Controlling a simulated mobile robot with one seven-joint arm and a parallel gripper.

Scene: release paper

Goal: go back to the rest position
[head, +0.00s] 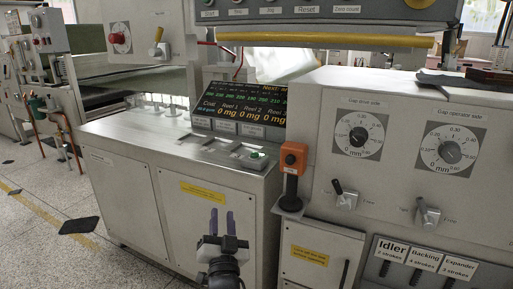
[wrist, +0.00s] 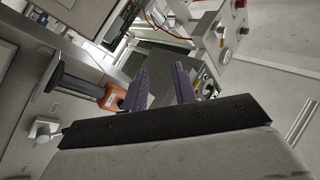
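My gripper (head: 222,222) is in the lower middle of the head view, in front of the white cabinet (head: 155,205). Its two purple fingers point up and stand apart with nothing between them. In the wrist view the fingers (wrist: 162,90) are also apart and empty. An orange box on a black post (head: 292,160) stands to the right of my gripper; it also shows in the wrist view (wrist: 112,98), beside the left finger.
To the right is a panel with two dials (head: 358,139) and small levers (head: 427,215). A yellow bar (head: 325,40) crosses above. Open floor (head: 40,220) lies at left, with a dark mat (head: 78,225).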

